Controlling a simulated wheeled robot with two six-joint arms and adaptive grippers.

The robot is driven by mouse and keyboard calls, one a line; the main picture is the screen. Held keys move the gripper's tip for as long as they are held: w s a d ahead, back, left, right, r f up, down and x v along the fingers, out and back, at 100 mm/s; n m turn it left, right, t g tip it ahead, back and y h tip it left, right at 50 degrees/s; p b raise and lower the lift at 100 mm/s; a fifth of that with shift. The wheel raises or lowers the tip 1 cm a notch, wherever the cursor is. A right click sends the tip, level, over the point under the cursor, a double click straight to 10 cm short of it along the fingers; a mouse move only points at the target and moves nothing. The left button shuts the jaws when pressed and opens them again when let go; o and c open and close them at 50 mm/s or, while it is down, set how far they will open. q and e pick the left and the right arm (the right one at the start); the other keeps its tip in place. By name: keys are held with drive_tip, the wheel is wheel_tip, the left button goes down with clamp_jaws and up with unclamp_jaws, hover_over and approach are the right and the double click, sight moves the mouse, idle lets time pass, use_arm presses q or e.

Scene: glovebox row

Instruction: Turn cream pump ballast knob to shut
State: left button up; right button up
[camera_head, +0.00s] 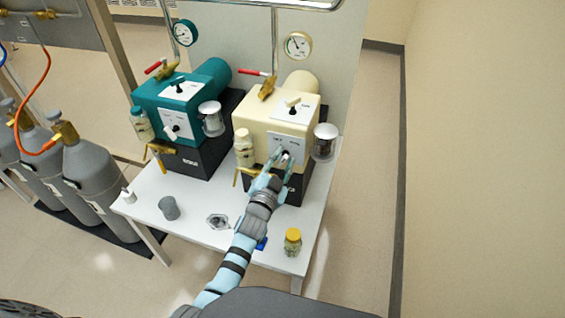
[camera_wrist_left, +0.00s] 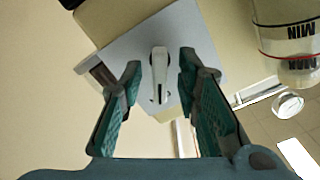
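The cream pump (camera_head: 258,122) stands on a black base at the right of the white table. It has one knob on a white plate on top (camera_head: 292,104) and another on its front plate (camera_head: 292,146); the labels are too small to read. My left gripper (camera_head: 277,166) is at the front plate, its fingers partly hiding the knob there. In the left wrist view, a pale lever-shaped knob (camera_wrist_left: 159,76) stands between the fingertips of my open left gripper (camera_wrist_left: 158,80), with a gap on both sides. My right gripper is not in view.
A teal pump (camera_head: 160,98) stands to the left. A glass jar (camera_head: 324,142) and a cream bottle (camera_head: 243,148) flank the front plate; a bottle marked MIN (camera_wrist_left: 288,38) shows in the wrist view. A grey cup (camera_head: 169,208) and yellow-lidded jar (camera_head: 292,242) are on the table (camera_head: 190,238).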

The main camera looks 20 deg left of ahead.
use_arm(q)
clamp_jaws()
drive_tip(key=shift+n, duration=0.4)
drive_tip(key=n+p, duration=0.1)
drive_tip(key=n, duration=0.2)
drive_tip(key=shift+p, duration=0.35)
drive_tip(key=shift+a+n+p, duration=0.1)
drive_tip(key=shift+n+p, duration=0.3)
drive_tip(key=shift+n, duration=0.6)
drive_tip(key=shift+o, duration=0.4)
unclamp_jaws()
